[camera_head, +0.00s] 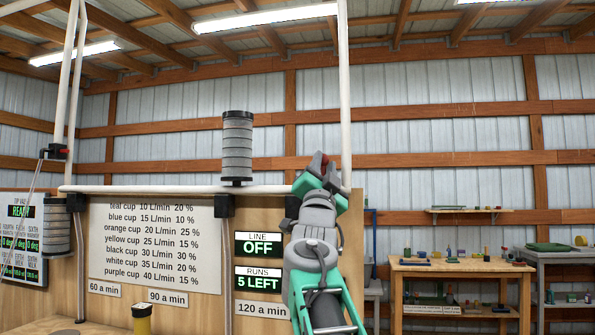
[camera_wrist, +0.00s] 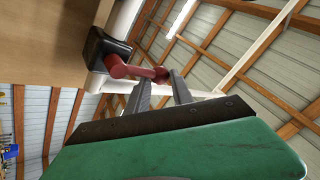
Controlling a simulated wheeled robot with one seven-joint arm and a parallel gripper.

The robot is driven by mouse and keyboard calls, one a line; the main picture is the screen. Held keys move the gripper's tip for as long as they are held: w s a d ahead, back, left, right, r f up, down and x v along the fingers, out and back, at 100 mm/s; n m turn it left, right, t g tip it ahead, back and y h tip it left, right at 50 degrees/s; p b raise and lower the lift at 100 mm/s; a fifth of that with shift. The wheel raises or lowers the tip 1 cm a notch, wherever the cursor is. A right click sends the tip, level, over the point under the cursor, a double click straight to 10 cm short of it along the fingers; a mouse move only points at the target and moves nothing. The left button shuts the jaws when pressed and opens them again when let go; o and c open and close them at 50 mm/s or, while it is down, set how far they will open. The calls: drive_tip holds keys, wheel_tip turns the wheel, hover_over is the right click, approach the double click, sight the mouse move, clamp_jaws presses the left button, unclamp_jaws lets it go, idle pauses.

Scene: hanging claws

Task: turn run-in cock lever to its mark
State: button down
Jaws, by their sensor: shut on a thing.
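The run-in cock shows in the wrist view as a black body (camera_wrist: 98,48) on a white pipe, with a red lever (camera_wrist: 120,68) reaching out to the right. My gripper (camera_wrist: 161,80) is shut on the free end of the red lever, one grey finger on each side of it. In the head view my gripper (camera_head: 321,163) is raised beside the white upright pipe at the right end of the board. My wrist hides most of this cock there. I cannot make out the mark in either view.
A board (camera_head: 155,245) lists cup flows. Signs read LINE OFF (camera_head: 259,244) and RUNS 5 LEFT (camera_head: 259,282). A ribbed grey cylinder (camera_head: 237,148) stands on the horizontal pipe. Another cock (camera_head: 55,151) is at the far left. A workbench (camera_head: 455,268) stands behind at the right.

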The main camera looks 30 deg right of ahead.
drive_tip(key=shift+w+d+f+m, duration=0.1)
drive_tip(key=shift+w+f+m, duration=0.1)
drive_tip(key=shift+f+m, duration=0.15)
drive_tip(key=c, duration=1.3)
unclamp_jaws()
drive_tip(key=shift+w, duration=0.1)
drive_tip(key=shift+o, duration=0.8)
drive_tip(key=shift+s+r, duration=0.2)
drive_tip(key=shift+r, duration=0.05)
drive_tip(key=shift+f, duration=0.1)
drive_tip(key=b+v, duration=0.3)
drive_tip(key=v, duration=0.4)
drive_tip(key=shift+s+a+f, duration=0.2)
drive_tip(key=shift+a, duration=0.1)
